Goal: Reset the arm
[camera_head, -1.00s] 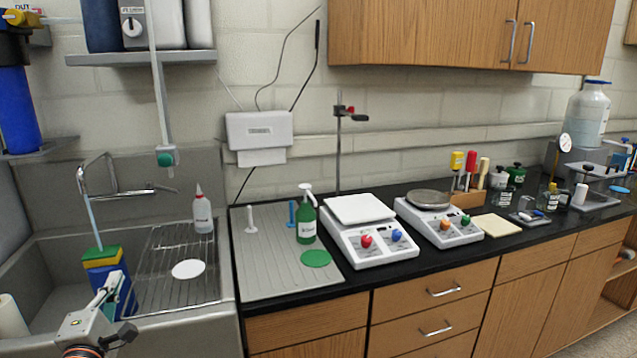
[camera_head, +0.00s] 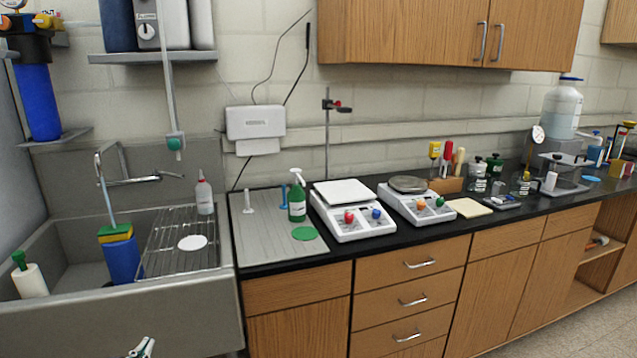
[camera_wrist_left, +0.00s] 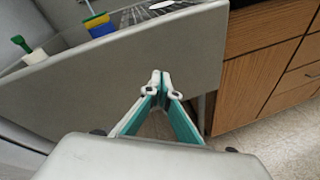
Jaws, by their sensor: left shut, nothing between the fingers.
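My left gripper (camera_head: 142,347) shows only as a small tip at the bottom edge of the head view, in front of the sink's front wall. In the left wrist view the left gripper (camera_wrist_left: 161,82) has its fingertips together, with nothing between them. It is apart from the grey sink (camera_wrist_left: 120,75) and points at its front face and the floor edge. The rest of the left arm is out of the head view. My right gripper is not in any view.
The sink (camera_head: 150,305) holds a blue container (camera_head: 122,260) and a wire rack (camera_head: 170,255). Wooden drawers (camera_head: 405,300) are below. The floor (camera_head: 590,325) at right is clear.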

